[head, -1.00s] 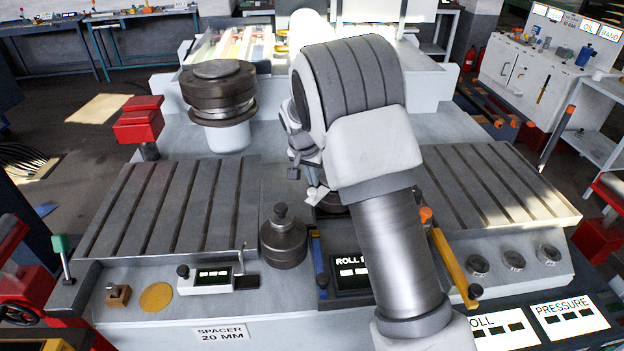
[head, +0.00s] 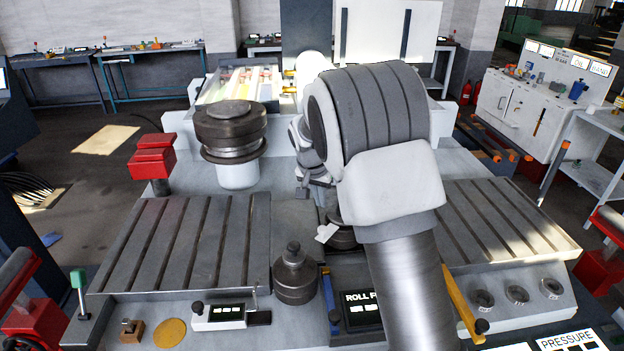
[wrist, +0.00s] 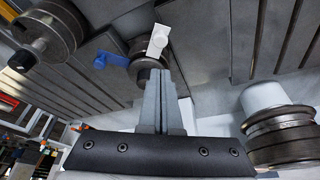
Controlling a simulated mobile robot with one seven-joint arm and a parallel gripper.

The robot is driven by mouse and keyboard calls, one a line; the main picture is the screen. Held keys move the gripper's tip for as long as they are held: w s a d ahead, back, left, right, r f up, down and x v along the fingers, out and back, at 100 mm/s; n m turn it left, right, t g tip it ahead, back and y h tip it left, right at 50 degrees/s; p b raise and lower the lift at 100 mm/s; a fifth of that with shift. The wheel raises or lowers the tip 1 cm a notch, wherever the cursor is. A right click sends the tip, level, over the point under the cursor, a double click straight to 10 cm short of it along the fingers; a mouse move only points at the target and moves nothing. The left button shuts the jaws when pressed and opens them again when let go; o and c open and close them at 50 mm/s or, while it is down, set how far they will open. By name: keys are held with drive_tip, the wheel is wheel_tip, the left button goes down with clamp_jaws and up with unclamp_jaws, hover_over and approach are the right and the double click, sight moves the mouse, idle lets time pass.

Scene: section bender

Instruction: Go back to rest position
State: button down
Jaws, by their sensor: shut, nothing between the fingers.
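My gripper (wrist: 163,102) shows in the wrist view with its fingers together and nothing between them. In the head view my arm rises from the bottom right and bends over the middle of the machine. The gripper (head: 318,190) there is small and partly hidden behind the arm. A dark roll (head: 344,232) sits in the middle of the section bender, partly covered by my arm, with a white tag-like piece (head: 326,233) at its left. In the wrist view this white piece (wrist: 158,40) and a blue piece (wrist: 112,60) lie just beyond the fingertips; contact cannot be told.
A large stacked roll (head: 230,130) stands at the back left. A smaller knobbed roll (head: 295,275) stands at the front. Slotted plates (head: 185,240) lie on both sides. A red block (head: 152,160) stands at the left. A white cabinet (head: 520,105) is at the back right.

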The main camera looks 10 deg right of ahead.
drive_tip(key=s+d+r+n+t+y, duration=0.1)
drive_tip(key=s+d+r, duration=0.1)
drive_tip(key=s+r, duration=0.55)
drive_tip(key=s+d+r+n, duration=0.1)
drive_tip(key=s+d+r, duration=0.1)
drive_tip(key=s+r, duration=0.6)
drive_tip(key=s+n+t, duration=0.1)
drive_tip(key=s+n, duration=0.2)
drive_tip(key=s, duration=1.8)
drive_tip(key=shift+d+f+n+y, duration=0.2)
drive_tip(key=shift+d+n+y, duration=0.15)
drive_tip(key=shift+n+y, duration=0.05)
